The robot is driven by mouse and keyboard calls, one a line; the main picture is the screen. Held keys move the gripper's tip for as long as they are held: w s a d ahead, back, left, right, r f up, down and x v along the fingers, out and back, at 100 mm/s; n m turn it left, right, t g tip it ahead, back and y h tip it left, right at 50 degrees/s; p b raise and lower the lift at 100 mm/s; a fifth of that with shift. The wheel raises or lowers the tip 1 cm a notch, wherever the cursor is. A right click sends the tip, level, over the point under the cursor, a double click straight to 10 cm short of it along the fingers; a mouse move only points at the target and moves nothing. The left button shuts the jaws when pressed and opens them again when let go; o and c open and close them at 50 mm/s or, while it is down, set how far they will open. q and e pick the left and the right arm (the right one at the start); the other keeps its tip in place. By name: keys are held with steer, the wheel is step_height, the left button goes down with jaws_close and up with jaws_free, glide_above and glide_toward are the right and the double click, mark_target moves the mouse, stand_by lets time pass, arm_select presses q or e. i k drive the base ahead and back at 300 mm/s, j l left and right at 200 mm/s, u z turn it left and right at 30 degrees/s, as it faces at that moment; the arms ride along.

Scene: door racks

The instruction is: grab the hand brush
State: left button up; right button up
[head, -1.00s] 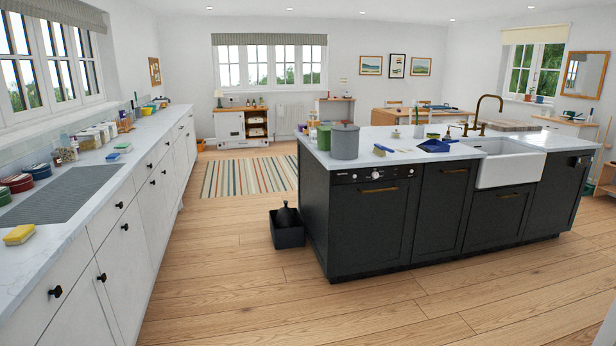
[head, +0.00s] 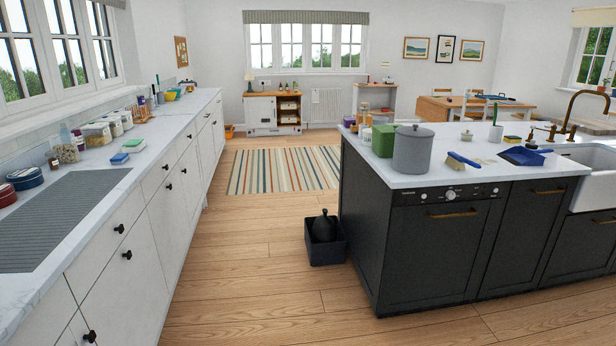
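The hand brush (head: 461,161) lies on the white top of the dark island, near its front edge. It has a blue handle and pale bristles. It lies to the right of a grey lidded canister (head: 413,150) and to the left of a blue dustpan (head: 523,156). Neither of my grippers shows in the head view.
The dark island (head: 425,245) stands at the right, with a sink at its far right. A dark bin (head: 326,249) sits on the floor by its left side. A long white counter (head: 150,163) runs along the left. The wooden floor (head: 262,275) between them is clear.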

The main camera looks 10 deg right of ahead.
mark_target(461, 159)
steer(key=i+z, duration=0.15)
steer(key=i, duration=0.5)
steer(key=i+j+z, duration=0.15)
steer(key=i, duration=0.45)
steer(key=i+j+z, duration=0.15)
steer(key=i, duration=0.5)
